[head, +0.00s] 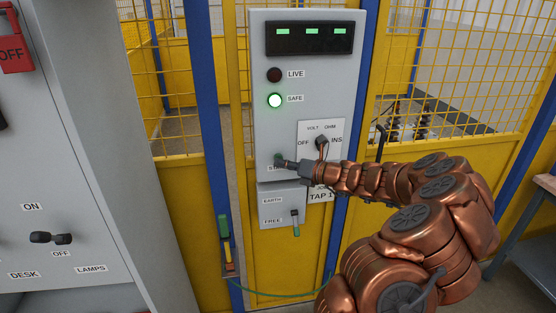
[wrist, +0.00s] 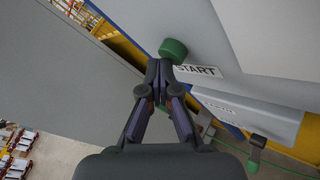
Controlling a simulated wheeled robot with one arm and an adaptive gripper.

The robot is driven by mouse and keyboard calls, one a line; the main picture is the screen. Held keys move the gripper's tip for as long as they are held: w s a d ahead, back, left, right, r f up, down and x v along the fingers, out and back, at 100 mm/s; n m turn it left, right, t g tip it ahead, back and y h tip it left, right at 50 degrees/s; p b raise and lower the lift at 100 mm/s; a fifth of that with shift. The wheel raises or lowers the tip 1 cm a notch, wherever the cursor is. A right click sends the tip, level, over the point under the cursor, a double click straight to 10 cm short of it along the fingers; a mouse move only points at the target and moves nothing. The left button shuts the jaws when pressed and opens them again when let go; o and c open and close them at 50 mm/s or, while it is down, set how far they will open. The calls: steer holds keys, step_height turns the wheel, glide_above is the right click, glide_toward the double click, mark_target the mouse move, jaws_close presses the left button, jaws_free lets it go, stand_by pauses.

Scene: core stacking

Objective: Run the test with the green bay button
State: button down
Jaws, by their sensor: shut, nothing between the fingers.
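The green START button (wrist: 173,48) shows in the wrist view just ahead of my fingertips, beside the START label (wrist: 199,71). In the head view the button (head: 279,159) sits low on the left of the grey panel (head: 272,130), partly covered by my gripper. My gripper (head: 285,162) is shut and empty, with its tips at or very close to the button; I cannot tell if they touch. The wrist view also shows the closed fingers (wrist: 160,66).
A selector knob (head: 321,141) marked OFF, VOLT, OHM and INS is right of the button. An EARTH/FREE lever (head: 295,222) is below. A green-handled tool (head: 225,232) with a green cable hangs at the left. A grey cabinet (head: 85,140) stands nearer on the left.

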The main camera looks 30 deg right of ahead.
steer(key=shift+s+a, duration=0.3)
steer(key=shift+s, duration=0.3)
steer(key=shift+s+a+p, duration=0.1)
steer(key=shift+s+a, duration=0.2)
steer(key=shift+s, duration=0.45)
steer(key=shift+s+a+p, duration=0.1)
steer(key=shift+s+a, duration=0.25)
steer(key=shift+s, duration=0.45)
steer(key=shift+s+a+p, duration=0.1)
steer(key=shift+s+a, duration=0.2)
steer(key=shift+s, duration=0.45)
